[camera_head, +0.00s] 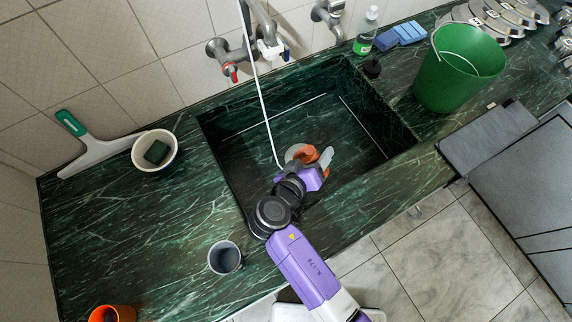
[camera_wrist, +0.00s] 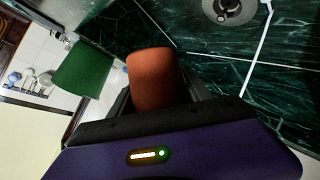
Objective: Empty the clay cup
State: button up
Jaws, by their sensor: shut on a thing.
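The clay cup (camera_wrist: 155,80) is orange-brown and sits between the fingers of my gripper (camera_wrist: 165,98) in the wrist view. In the head view the cup (camera_head: 307,153) is over the green marble sink basin (camera_head: 255,120), partly hidden by my gripper (camera_head: 312,163). My gripper is shut on the cup. The cup looks tilted; its inside does not show, so I cannot tell whether anything is in it. The sink drain (camera_wrist: 230,8) shows at the top of the wrist view, apart from the cup.
A grey cup (camera_head: 224,257), a white bowl (camera_head: 154,150) and an orange cup (camera_head: 112,314) stand on the left counter. A green bucket (camera_head: 458,68) stands on the right. The counter between bowl and grey cup is clear.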

jog(key=shift+f+n+g+h, duration=0.3)
jog(key=shift+f+n+h, duration=0.25)
jog(key=shift+n+h, duration=0.25)
dwell(0.9)
jog(key=shift+r+n+h+p, duration=0.3)
jog(key=shift+r+n+p, duration=0.15)
jog(key=shift+p, duration=0.35)
dwell(0.5)
jog(key=shift+f+n+h, duration=0.45)
jog(key=shift+n+h, duration=0.15)
jog(key=shift+n, duration=0.05)
dwell(0.8)
jog(key=shift+w+a+f+n+h+b, duration=0.35)
jog(key=shift+a+n+b, duration=0.3)
jog(key=shift+b, duration=0.75)
jog(key=shift+r, duration=0.1)
dwell(0.4)
